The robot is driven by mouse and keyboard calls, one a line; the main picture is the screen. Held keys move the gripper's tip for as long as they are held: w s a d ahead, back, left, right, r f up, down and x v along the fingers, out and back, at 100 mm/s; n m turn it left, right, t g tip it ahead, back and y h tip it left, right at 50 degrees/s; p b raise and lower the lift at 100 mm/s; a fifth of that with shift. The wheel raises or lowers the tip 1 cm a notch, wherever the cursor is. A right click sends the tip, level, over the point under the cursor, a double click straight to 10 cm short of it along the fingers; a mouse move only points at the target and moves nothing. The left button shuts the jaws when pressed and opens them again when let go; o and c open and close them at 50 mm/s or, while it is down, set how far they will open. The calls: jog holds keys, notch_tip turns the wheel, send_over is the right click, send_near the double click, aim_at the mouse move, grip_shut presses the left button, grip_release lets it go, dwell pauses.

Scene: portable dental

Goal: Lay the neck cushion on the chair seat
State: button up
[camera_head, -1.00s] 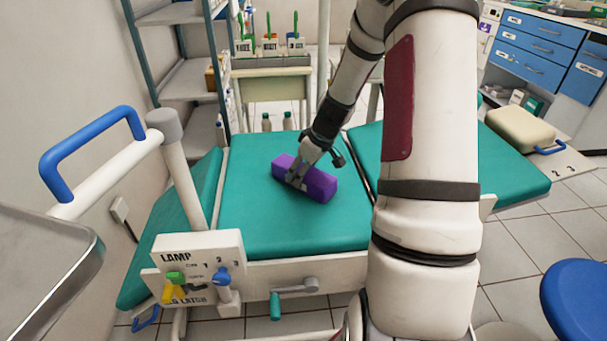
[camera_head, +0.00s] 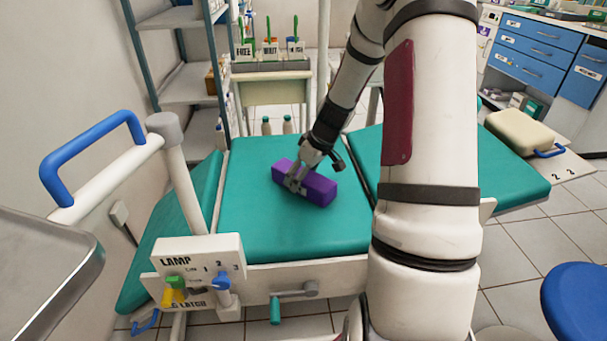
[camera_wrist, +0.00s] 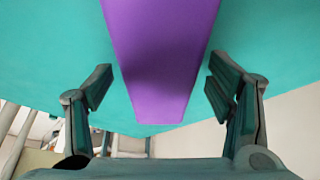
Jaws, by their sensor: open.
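The purple neck cushion (camera_head: 317,187) lies on the teal chair seat (camera_head: 260,226), set at a slant. It also shows in the wrist view (camera_wrist: 160,60), running lengthwise between my fingers. My gripper (camera_head: 295,183) is at the cushion, with its fingers straddling it. In the wrist view my gripper (camera_wrist: 160,88) is open, with a visible gap between each finger pad and the cushion's sides. The far finger is partly hidden behind the cushion in the head view.
A lamp control box (camera_head: 198,270) and a blue-handled rail (camera_head: 95,150) stand at the front left. A beige headrest cushion (camera_head: 518,131) lies at the right. A metal tray (camera_head: 40,270) is at the left edge. The seat around the purple cushion is clear.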

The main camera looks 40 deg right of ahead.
jog(key=a+p+v, duration=0.1)
jog(key=p+v, duration=0.2)
jog(key=v, duration=0.9)
jog(key=s+a+r+g, duration=0.1)
jog(key=s+a+r, duration=0.45)
jog(key=a, duration=0.35)
jog(key=s+a+r+g, duration=0.2)
jog(key=s+a+r, duration=0.3)
jog(key=a, duration=0.5)
jog(key=s+a+r+m, duration=0.1)
jog(key=s+a, duration=0.2)
jog(key=s, duration=0.7)
jog(key=s+a+r+m+g, duration=0.1)
jog(key=s+a+r, duration=0.1)
jog(key=s, duration=0.8)
jog(key=shift+a+h, duration=0.4)
jog(key=shift+a, duration=0.5)
jog(key=shift+r, duration=0.15)
notch_tip(320, 180, up, 30)
jog(key=t+p, duration=0.3)
jog(key=p, duration=2.5)
jog(key=shift+d+t, duration=0.25)
jog(key=shift+t, duration=0.05)
